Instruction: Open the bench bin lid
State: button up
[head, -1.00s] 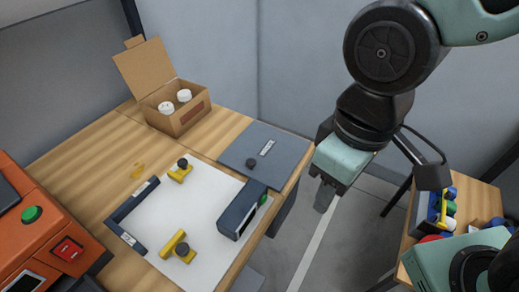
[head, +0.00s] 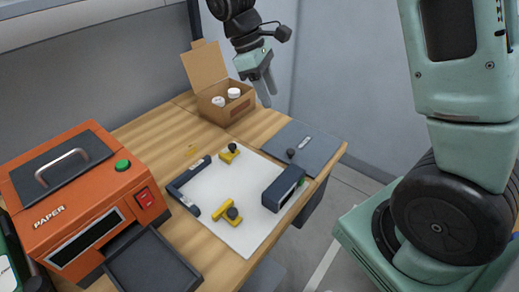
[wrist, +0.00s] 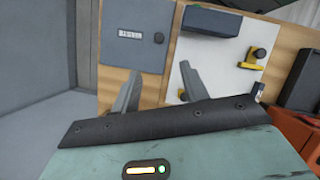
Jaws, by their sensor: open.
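The bench bin lid (head: 313,148) is a flat grey-blue panel set in the bench's right end, lying shut, with a dark round knob (head: 290,153) near its left edge and a small label. In the wrist view the lid (wrist: 136,55) is at upper left, with its knob (wrist: 159,38) on its right side. My gripper (head: 265,90) is open and empty, in the air behind and left of the lid, beside the open carton. In the wrist view the two fingers (wrist: 160,88) stand apart, pointing toward the bench, with nothing between them.
An open carton (head: 226,106) with white items stands at the back of the bench. A white board (head: 228,193) with yellow clamps and dark blue blocks lies left of the lid. An orange paper machine (head: 85,190) stands at the left. Grey walls rise behind.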

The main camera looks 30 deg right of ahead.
jog(key=p, duration=0.2)
send_near(291, 151)
jog(key=x, duration=0.8)
jog(key=shift+w, duration=0.1)
grip_shut()
